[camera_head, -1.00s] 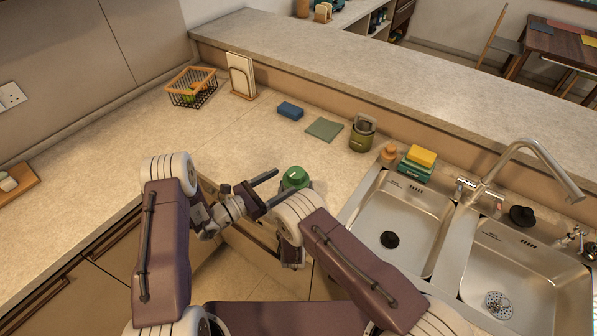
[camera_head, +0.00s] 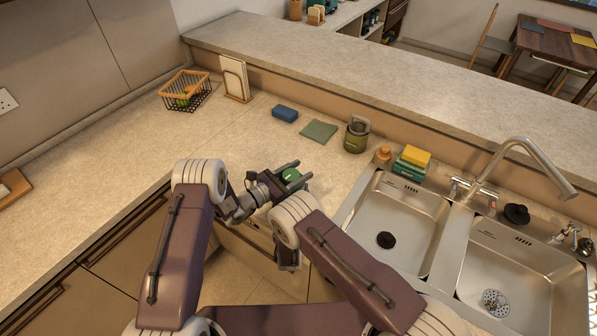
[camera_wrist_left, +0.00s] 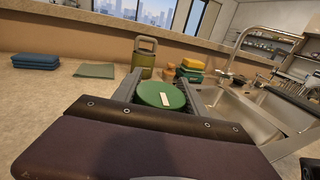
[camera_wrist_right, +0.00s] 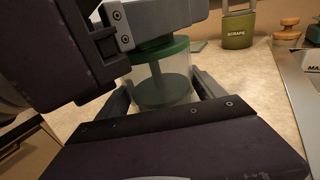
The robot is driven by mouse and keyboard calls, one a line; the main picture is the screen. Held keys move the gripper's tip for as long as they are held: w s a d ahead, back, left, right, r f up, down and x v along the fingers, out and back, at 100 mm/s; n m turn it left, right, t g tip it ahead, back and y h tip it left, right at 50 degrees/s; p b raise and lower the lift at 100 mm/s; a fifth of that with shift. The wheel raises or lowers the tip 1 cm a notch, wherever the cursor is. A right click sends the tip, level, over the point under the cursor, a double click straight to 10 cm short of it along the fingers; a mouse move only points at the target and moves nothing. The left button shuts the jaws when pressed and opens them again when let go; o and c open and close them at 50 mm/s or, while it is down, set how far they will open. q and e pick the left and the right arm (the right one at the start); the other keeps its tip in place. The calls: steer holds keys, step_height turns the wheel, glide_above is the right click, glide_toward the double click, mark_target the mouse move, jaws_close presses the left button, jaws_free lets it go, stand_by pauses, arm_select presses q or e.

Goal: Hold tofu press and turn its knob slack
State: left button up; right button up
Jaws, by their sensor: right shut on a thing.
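The tofu press is a clear tub (camera_wrist_right: 163,88) with a green lid and a stem inside, seen in the right wrist view. Its round green knob (camera_head: 291,176) with a pale mark also shows in the left wrist view (camera_wrist_left: 162,95). My right gripper (camera_wrist_right: 165,92) is shut on the tub, one finger on each side; in the head view my arm hides this grip. My left gripper (camera_head: 295,177) has its two fingers on either side of the knob, seen in the left wrist view too (camera_wrist_left: 160,90). It is open around the knob, with contact hard to tell.
A wire basket (camera_head: 186,91) stands far left. The sink (camera_head: 405,215) with its faucet is on the right.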

arm_select(q)
steer(key=n+t+y, duration=0.3)
steer(key=shift+w+a+t+y, duration=0.15)
steer(key=shift+w+t+y, duration=0.1)
steer(key=shift+t+y, duration=0.05)
steer(key=shift+w+a+n+t+y, duration=0.15)
steer(key=shift+a+n+t+y, duration=0.15)
steer(key=shift+n+t+y, duration=0.55)
steer(key=o, duration=1.4)
steer(key=shift+c, duration=0.2)
steer(key=v, duration=1.2)
steer(key=shift+r, duration=0.2)
steer(key=shift+w+g, duration=0.1)
steer(key=shift+g, duration=0.15)
